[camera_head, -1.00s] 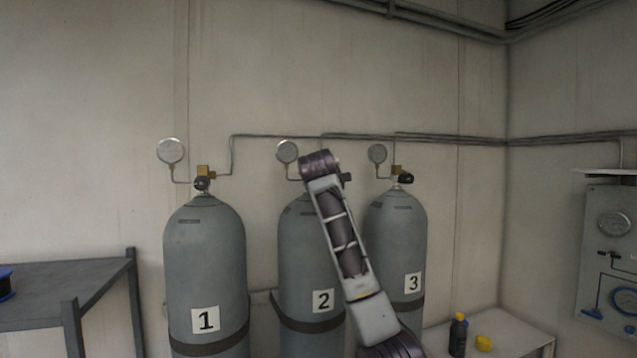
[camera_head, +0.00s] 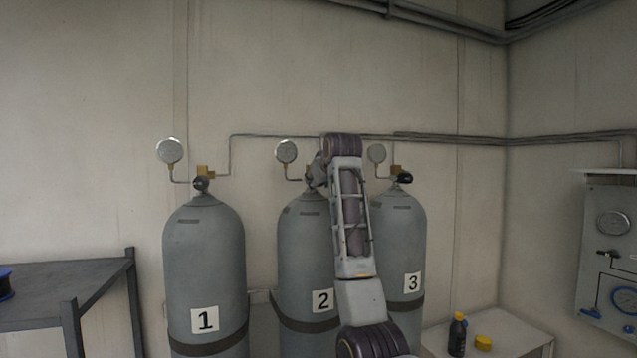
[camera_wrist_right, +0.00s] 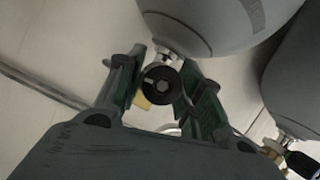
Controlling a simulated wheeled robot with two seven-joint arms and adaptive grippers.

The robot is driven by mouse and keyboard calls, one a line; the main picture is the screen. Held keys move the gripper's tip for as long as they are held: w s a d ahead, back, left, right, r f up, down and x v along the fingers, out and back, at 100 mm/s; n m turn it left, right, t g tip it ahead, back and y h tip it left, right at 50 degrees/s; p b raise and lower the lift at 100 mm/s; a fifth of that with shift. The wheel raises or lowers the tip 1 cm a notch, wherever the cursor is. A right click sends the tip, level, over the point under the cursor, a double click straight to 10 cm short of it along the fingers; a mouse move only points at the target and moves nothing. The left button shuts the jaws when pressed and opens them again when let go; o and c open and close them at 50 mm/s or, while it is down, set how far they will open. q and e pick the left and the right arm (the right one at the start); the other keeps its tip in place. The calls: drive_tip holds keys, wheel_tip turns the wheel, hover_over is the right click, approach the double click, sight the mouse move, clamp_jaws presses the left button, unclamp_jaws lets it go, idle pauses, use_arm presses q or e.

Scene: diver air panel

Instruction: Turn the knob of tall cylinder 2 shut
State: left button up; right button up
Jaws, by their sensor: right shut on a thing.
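Tall cylinder 2 (camera_head: 303,258) is grey with a "2" label and stands between cylinder 1 (camera_head: 204,260) and cylinder 3 (camera_head: 403,240). My right arm crosses in front of its right side and hides its knob in the head view. In the right wrist view its round black knob (camera_wrist_right: 160,86) sits between the two fingers of my right gripper (camera_wrist_right: 163,92), at the neck of a grey cylinder body (camera_wrist_right: 205,22). My right gripper is shut on this knob. My left gripper is in neither view.
Gauges stand above the cylinders, one (camera_head: 287,151) beside cylinder 2. Thin pipes (camera_head: 270,136) run along the wall behind. Cylinder 3's black knob (camera_head: 404,178) is close right of my arm. A dark table (camera_head: 70,285) is at left, a low white bench (camera_head: 510,335) at right.

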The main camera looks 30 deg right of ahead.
drive_tip(key=shift+w+a+f+m+y, duration=0.1)
drive_tip(key=shift+f+m+y, duration=0.2)
drive_tip(key=shift+m, duration=0.1)
drive_tip(key=o, duration=0.8)
drive_tip(key=shift+o, duration=0.9)
drive_tip(key=shift+r, duration=0.15)
drive_tip(key=shift+r, duration=0.1)
drive_tip(key=shift+s+r, duration=0.1)
drive_tip(key=shift+s, duration=0.2)
drive_tip(key=v, duration=1.1)
drive_tip(key=shift+s+a, duration=0.1)
drive_tip(key=shift+s, duration=0.05)
